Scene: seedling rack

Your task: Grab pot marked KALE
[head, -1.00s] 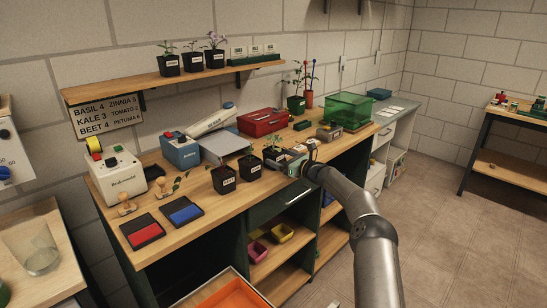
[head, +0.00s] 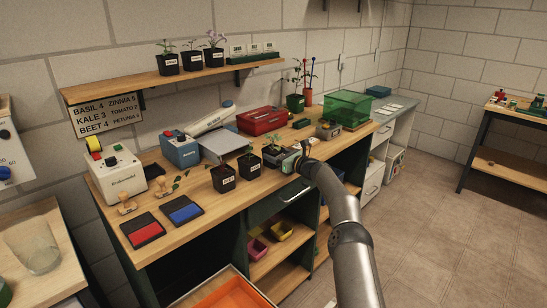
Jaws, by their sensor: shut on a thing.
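Three black pots with seedlings and white labels stand near the middle of the bench: a left pot (head: 223,180), a middle pot (head: 250,169) and a right pot (head: 271,158). I cannot read their labels surely, so I cannot tell which is marked KALE. My gripper (head: 284,160) is at the right pot, coming from its right side, and is shut on it. The fingertips are small and partly hidden by the gripper body. The pot looks upright; I cannot tell whether it is touching the bench. More labelled black pots (head: 194,61) stand on the wall shelf.
A grey scale (head: 222,142) is behind the pots. Red and blue ink pads (head: 185,211) and wooden stamps lie to the left. A red box (head: 262,121), a grey block (head: 328,131) and a green clear bin (head: 348,108) are farther back. A wall sign (head: 107,115) lists KALE 3.

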